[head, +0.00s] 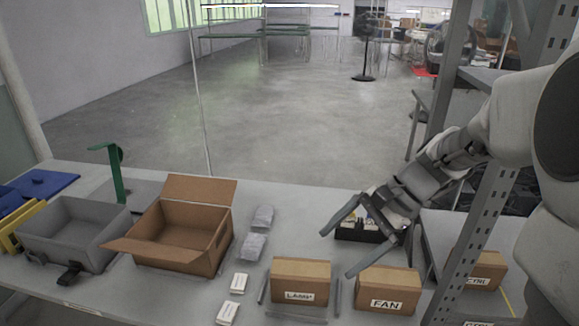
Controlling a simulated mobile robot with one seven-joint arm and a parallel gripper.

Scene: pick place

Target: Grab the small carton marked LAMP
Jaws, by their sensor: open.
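The small brown carton marked LAMP (300,272) stands upright on the front part of the grey table, right of centre. A grey bar-like piece lies close along each of its sides. My gripper (336,254) comes in from the right, above the table and behind the carton's right side. Its two long grey fingers are spread wide, with nothing between them. I cannot tell its exact height over the table. A similar carton marked FAN (388,281) stands just to the right of the LAMP carton, below the nearer finger.
An open brown box (219,247) and a grey bin (62,215) stand at the left. Small white boxes (239,283) and grey wrapped packets (252,246) lie left of the LAMP carton. A metal shelf post (478,235) and another carton (488,268) are at the right.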

